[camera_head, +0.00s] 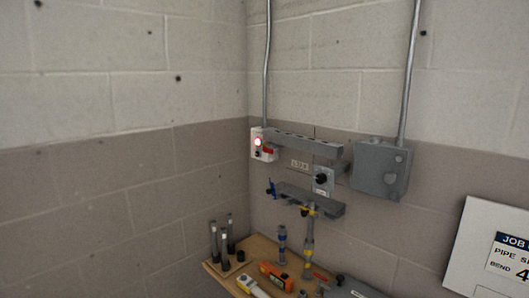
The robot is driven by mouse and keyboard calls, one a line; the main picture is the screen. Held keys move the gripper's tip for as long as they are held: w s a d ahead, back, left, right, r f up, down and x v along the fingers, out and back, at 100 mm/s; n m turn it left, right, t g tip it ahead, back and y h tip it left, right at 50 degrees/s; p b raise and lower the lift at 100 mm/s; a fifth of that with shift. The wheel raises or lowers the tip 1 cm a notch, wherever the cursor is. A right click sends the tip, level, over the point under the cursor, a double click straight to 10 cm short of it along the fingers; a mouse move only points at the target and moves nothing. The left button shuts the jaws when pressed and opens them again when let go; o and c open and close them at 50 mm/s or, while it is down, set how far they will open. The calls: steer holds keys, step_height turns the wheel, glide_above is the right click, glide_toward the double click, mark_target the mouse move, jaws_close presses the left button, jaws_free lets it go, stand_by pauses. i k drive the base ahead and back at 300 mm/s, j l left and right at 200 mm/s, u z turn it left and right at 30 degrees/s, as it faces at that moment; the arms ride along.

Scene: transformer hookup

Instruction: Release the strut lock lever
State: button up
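Two grey strut channels are on the wall near the corner: an upper strut (305,144) and a lower strut (318,204). A small blue lever-like part (271,187) is at the left end of the lower strut. A small red part (268,150) is by the left end of the upper strut, beside a white box with a lit red lamp (258,142). I cannot tell for sure which of these is the strut lock lever. My gripper does not show in this view.
A wooden bench (216,271) below holds dark upright tubes (225,243), an orange tool (276,276) and other small items. A grey box (381,168) with conduit and a small black-knobbed switch (322,179) are on the wall. A white job board (480,232) is at right.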

mark_target(266, 149)
steer(key=i+j, duration=0.2)
steer(key=j, duration=0.15)
steer(key=i+j, duration=0.2)
steer(key=j, duration=0.2)
steer(key=i+j+z, duration=0.1)
steer(key=j, duration=0.25)
steer(key=i+j, duration=0.2)
steer(key=i, duration=0.3)
steer(key=i+j+z, duration=0.15)
steer(key=i, duration=0.4)
steer(key=i+j, duration=0.3)
steer(key=i, duration=0.2)
steer(key=i+l, duration=0.15)
steer(key=i, duration=0.3)
steer(key=i+l+z, duration=0.1)
steer(key=i, duration=0.35)
